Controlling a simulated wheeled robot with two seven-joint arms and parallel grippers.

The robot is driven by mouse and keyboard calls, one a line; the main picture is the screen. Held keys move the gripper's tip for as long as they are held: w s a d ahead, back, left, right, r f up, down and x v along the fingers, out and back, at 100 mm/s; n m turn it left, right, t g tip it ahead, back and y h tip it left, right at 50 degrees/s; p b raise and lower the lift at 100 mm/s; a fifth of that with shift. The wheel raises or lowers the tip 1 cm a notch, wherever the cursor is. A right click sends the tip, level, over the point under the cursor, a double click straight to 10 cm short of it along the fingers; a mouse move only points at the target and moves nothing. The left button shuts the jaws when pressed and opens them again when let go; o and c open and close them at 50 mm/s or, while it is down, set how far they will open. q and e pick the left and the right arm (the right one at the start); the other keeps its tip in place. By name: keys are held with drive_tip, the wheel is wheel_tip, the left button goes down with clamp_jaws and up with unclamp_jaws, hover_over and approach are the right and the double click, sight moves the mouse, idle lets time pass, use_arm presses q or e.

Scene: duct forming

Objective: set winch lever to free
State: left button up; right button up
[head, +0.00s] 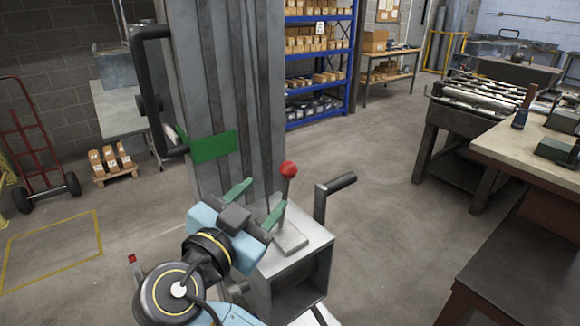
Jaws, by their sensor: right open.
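The winch lever (286,186) is a thin dark stick with a red ball knob (289,168). It rises from a plate on top of the grey winch housing (298,254) and stands close to upright. My right gripper (256,202) is open, with two green fingers spread apart. The fingers are just left of the lever, and the right finger overlaps the lever's lower part in the picture. I cannot tell if they touch. The gripper holds nothing. My left gripper is not in view.
A grey mast (225,90) stands behind the winch, with a black handle (150,90) and a green plate (213,147). A dark crank handle (335,190) sticks up right of the lever. A workbench (500,150) stands at the right. Open floor lies between.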

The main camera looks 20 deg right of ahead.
sight(286, 172)
drive_tip(key=p+x, duration=0.3)
drive_tip(key=x, duration=0.7)
drive_tip(key=shift+r, duration=0.1)
drive_tip(key=shift+w+d, duration=0.4)
drive_tip(key=shift+w, duration=0.05)
clamp_jaws()
